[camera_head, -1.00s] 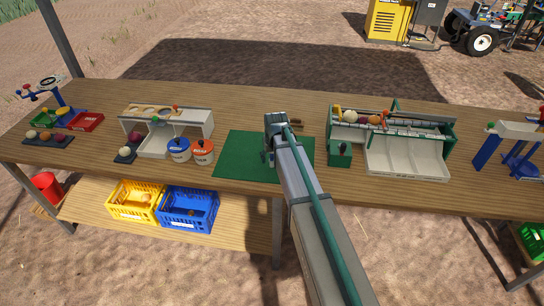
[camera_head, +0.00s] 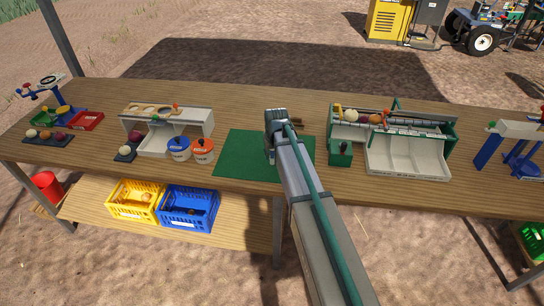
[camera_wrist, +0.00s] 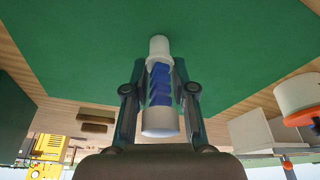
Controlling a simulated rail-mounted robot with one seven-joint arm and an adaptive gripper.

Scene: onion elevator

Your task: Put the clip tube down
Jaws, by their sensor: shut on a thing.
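In the wrist view a white clip tube (camera_wrist: 160,122) with a blue patterned band lies between the two fingers of my gripper (camera_wrist: 160,95). The gripper is shut on it, one finger on each side. Behind the tube the green mat (camera_wrist: 70,40) fills much of the wrist view. I cannot tell whether the tube touches the mat.
A blue-lidded tub (camera_head: 178,150) and an orange-lidded tub (camera_head: 203,152) stand left of the mat. A green block (camera_head: 340,154) and a sorting machine with white trays (camera_head: 405,157) are to the right. Small brown pieces (camera_head: 297,122) lie behind the mat. The mat's left part is clear.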

